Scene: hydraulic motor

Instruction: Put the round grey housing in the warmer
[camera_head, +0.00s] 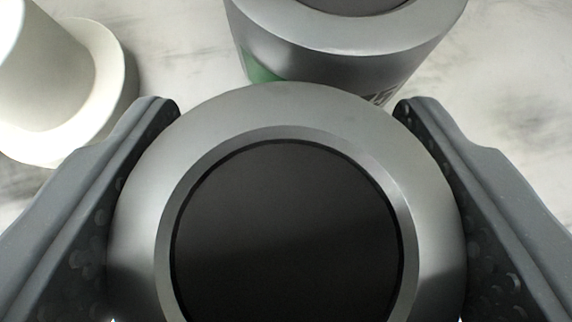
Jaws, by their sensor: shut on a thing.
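The round grey housing (285,109) fills the lower middle of the view. It is a grey ring with a stepped inner rim around a dark round centre, and its lower edge is cut off by the frame. My gripper (287,112) has one dark, dimpled finger on each side of it and is shut on the housing. The warmer is not clearly identifiable in this view.
A grey metallic cylinder (330,62) with a green patch stands just beyond the housing, close to it. A white flanged round part (60,85) is at the upper left, near my left finger. The pale marbled surface (190,45) is bare between them and at the upper right.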

